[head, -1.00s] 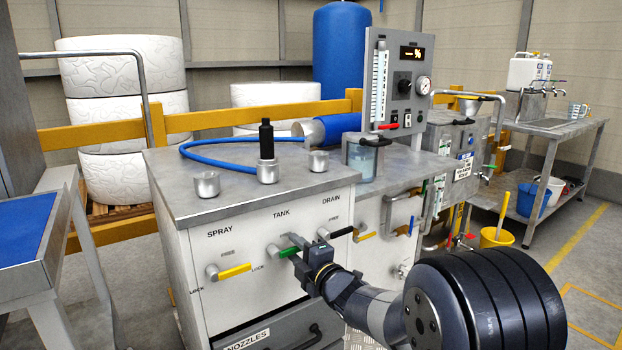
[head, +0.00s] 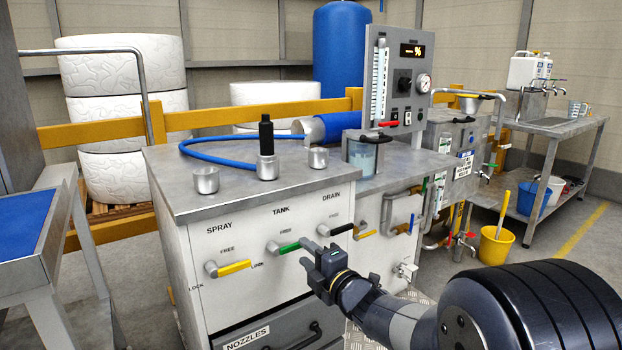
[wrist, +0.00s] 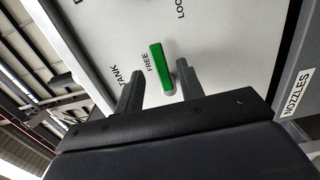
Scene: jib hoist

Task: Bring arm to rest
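My gripper (head: 308,248) is in front of the white cabinet panel, at the right end of the green TANK handle (head: 287,248). In the wrist view my gripper (wrist: 158,82) is open, its two fingers apart, with the green handle (wrist: 161,68) showing between and beyond them. Nothing is held between the fingers. The arm reaches in from the lower right. The yellow SPRAY handle (head: 234,267) and black DRAIN handle (head: 342,229) sit on either side of the green one, and all three slant slightly up to the right.
The grey NOZZLES drawer (head: 262,336) is below the handles. The steel top (head: 225,205) carries metal cups, a black nozzle (head: 266,136) and a blue hose (head: 200,143). A blue-topped table (head: 22,225) stands left. A yellow bucket (head: 496,245) stands right on open floor.

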